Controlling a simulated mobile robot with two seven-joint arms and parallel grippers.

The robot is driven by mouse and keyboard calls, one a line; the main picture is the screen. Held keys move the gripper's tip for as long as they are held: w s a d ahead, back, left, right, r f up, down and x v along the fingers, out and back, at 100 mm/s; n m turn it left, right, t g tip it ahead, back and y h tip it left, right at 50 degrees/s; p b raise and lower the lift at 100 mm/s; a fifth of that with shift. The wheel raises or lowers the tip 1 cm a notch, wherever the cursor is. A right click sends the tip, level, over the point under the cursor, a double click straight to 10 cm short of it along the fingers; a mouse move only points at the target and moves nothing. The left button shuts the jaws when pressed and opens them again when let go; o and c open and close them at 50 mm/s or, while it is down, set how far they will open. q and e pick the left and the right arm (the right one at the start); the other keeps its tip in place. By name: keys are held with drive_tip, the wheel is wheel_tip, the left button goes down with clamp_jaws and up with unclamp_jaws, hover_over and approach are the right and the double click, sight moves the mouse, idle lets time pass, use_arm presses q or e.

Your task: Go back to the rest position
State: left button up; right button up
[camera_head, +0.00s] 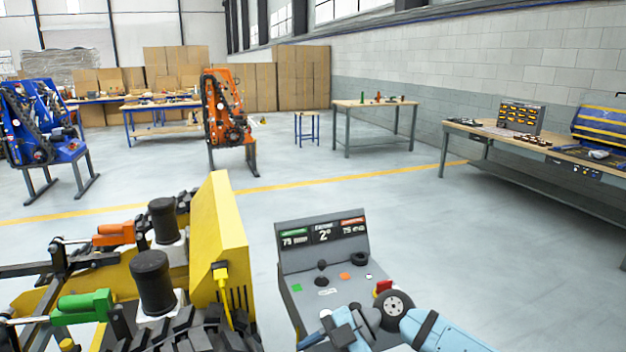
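A grey control console (325,255) stands in front of me, with a sloped display at its back and a small black joystick (321,272), a green button (297,288) and an orange button (345,276) on its top. My light-blue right arm (445,335) comes in from the lower right. Its dark end, the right gripper (345,332), is low over the console's front part. The fingers are too cut off and overlapped to show whether they are open or shut. My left gripper is not in view.
A yellow tracked machine (222,235) with black cylinders, an orange handle (114,233) and a green handle (82,305) stands close at the left. An orange carrier (226,110) and blue carriers (35,125) stand farther back. Workbenches (375,104) line the right. The floor between is clear.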

drive_tip(key=s+d+f+m+t+h, duration=0.5)
drive_tip(key=s+d+f+m+t, duration=0.2)
drive_tip(key=s+d+f+m, duration=0.4)
drive_tip(key=s+d+f+m+t+h, duration=0.4)
drive_tip(key=s+d+f+m+t, duration=0.45)
drive_tip(key=f+m, duration=0.45)
wheel_tip(320, 180, up, 10)
drive_tip(key=s+p, duration=0.1)
drive_tip(key=p, duration=1.1)
drive_tip(key=shift+s+r+g+h, duration=0.2)
drive_tip(key=shift+g+h, duration=0.1)
drive_tip(key=shift+g, duration=0.15)
